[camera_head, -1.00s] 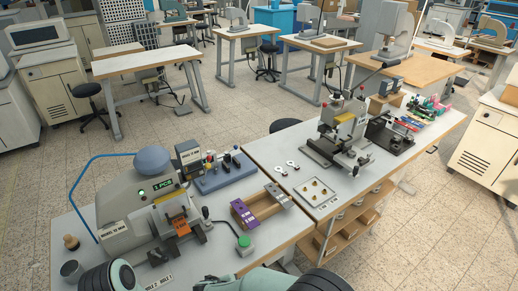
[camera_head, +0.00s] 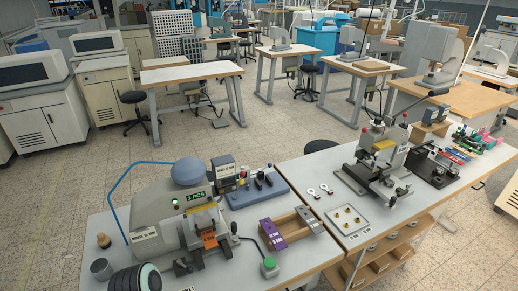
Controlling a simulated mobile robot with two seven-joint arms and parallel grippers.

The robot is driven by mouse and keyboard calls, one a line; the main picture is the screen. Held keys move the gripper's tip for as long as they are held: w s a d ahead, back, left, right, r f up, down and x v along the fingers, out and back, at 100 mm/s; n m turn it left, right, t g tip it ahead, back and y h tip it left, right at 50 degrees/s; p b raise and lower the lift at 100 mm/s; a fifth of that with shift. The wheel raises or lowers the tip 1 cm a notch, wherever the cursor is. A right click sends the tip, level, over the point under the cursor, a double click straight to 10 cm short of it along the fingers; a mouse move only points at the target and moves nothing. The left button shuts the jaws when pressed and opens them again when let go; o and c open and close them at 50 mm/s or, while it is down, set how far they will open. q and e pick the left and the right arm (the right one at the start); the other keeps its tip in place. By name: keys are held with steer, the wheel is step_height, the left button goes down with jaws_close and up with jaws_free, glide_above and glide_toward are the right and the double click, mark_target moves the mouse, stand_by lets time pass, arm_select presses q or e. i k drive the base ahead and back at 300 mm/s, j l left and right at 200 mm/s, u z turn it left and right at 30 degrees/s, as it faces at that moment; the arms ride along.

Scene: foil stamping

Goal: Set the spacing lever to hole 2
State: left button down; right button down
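The grey punching machine (camera_head: 165,222) stands on the left table, with a rounded blue-grey top and a green display that seems to read "1 PCS". A dark lever with a round black knob (camera_head: 234,227) sticks up at its right side; I cannot tell whether this is the spacing lever. An orange piece (camera_head: 209,240) sits at the machine's front. The hole labels (camera_head: 186,289) are cut off by the bottom edge, so the lever's hole setting cannot be read. A dark ribbed part of my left arm shows at the bottom left. Neither gripper is in view.
A green button box (camera_head: 269,267) and a wooden holder with purple pieces (camera_head: 273,235) lie right of the machine. A grey cup (camera_head: 101,269) and a small wooden-topped stamp (camera_head: 104,241) stand at left. A second press (camera_head: 381,160) stands on the right table.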

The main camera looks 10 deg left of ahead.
mark_target(189, 270)
steer(key=j+u, duration=0.15)
steer(key=u, duration=1)
steer(key=k+j+z, duration=0.1)
steer(key=j+z, duration=0.3)
steer(key=k+j+z, duration=0.2)
steer(key=z, duration=0.15)
steer(key=j, duration=0.15)
